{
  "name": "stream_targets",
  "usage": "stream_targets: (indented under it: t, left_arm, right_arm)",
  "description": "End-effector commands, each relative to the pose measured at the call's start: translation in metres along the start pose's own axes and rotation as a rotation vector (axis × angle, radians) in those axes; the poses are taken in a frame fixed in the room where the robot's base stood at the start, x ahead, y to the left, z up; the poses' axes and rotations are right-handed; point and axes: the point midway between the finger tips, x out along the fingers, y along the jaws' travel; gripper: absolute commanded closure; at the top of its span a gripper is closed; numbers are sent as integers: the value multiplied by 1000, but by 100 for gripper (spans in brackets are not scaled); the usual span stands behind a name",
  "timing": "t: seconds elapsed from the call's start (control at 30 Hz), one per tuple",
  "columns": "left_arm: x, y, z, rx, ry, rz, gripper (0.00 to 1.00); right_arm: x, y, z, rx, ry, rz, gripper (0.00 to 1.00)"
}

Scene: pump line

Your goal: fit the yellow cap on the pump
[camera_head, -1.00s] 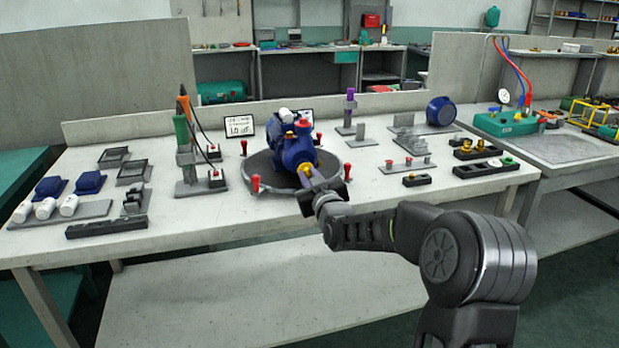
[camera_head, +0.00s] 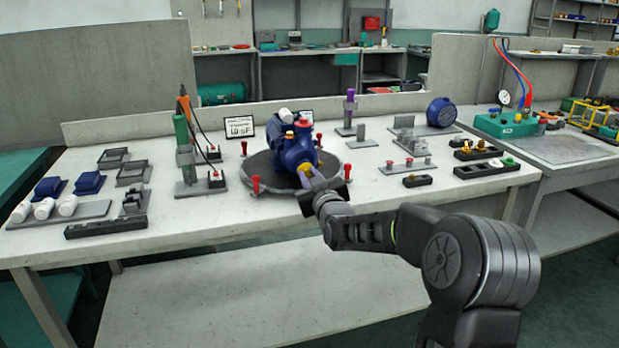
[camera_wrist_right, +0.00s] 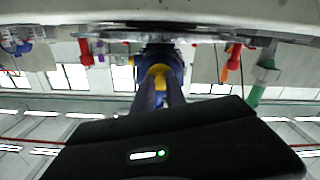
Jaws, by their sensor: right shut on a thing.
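The blue pump (camera_head: 296,152) stands on a round dark turntable (camera_head: 262,181) near the table's front middle. It has a red cap on top and a white part behind. The yellow cap (camera_head: 304,168) is at the pump's front face, towards me. My right gripper (camera_head: 308,178) is shut on it, its fingers pointing at the pump. In the right wrist view, which is upside down, the yellow cap (camera_wrist_right: 159,74) shows between the fingertips (camera_wrist_right: 160,86), in line with the blue pump (camera_wrist_right: 174,62) behind. The fingers hide part of the cap, so I cannot tell whether it is seated. My left gripper is out of view.
Several red pins (camera_head: 255,184) stand around the turntable's rim. A green tool in a stand (camera_head: 182,130) is to the left, with trays and white bottles (camera_head: 45,208) beyond. Dark blocks with brass parts (camera_head: 477,153) lie to the right. The front edge right of the turntable is clear.

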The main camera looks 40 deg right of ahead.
Motion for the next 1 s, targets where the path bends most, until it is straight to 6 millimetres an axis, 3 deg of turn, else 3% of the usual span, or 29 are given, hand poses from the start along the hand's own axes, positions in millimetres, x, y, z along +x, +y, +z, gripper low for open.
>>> stream_targets:
  t: [0.7, 0.73, 1.0]
  left_arm:
    - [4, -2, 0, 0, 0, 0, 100]
    - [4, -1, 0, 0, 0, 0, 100]
    - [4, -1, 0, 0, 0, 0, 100]
  right_arm:
    - [9, 0, 1, 0, 0, 0, 100]
    - [9, 0, 0, 0, 0, 0, 82]
    - [8, 0, 0, 0, 0, 0, 60]
